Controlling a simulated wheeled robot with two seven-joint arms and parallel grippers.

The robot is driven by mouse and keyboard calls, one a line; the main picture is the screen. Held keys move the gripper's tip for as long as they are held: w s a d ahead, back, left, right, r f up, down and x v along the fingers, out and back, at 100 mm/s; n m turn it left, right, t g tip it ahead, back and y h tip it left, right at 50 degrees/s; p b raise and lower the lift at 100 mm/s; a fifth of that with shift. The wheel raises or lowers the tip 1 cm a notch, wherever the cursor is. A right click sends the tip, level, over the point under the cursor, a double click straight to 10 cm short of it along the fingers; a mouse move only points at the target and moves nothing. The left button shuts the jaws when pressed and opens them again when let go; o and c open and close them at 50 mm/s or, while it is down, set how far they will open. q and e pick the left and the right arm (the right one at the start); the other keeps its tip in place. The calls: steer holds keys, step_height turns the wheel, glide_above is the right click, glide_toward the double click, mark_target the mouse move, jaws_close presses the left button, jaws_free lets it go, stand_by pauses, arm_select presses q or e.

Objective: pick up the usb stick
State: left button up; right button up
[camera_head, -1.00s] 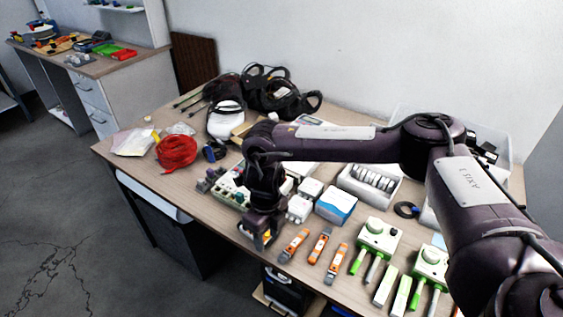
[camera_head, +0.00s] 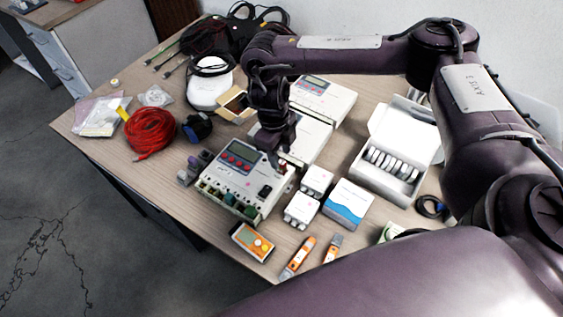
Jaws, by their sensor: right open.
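I cannot make out a USB stick with certainty in the head view. Two orange-and-white pen-like devices, a left one (camera_head: 298,258) and a right one (camera_head: 333,248), lie near the front edge. My left gripper is not in view.
An orange meter (camera_head: 252,241) lies at the front edge. White boxes, a blue-and-white box (camera_head: 347,204) and an open carton (camera_head: 399,142) crowd the middle and right. A red cable coil (camera_head: 150,132) lies left. A large dark arm part of mine covers the lower right.

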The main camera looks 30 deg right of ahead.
mark_target(282, 162)
steer(key=f, duration=0.3)
steer(key=shift+w+d+f, duration=0.1)
steer(key=shift+d+f, duration=0.15)
steer(key=shift+f, duration=0.15)
steer(key=shift+f+b, duration=0.4)
steer(key=shift+f, duration=0.5)
steer(key=c, duration=0.4)
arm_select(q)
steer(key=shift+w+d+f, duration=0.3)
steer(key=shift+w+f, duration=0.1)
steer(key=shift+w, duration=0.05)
arm_select(e)
jaws_close()
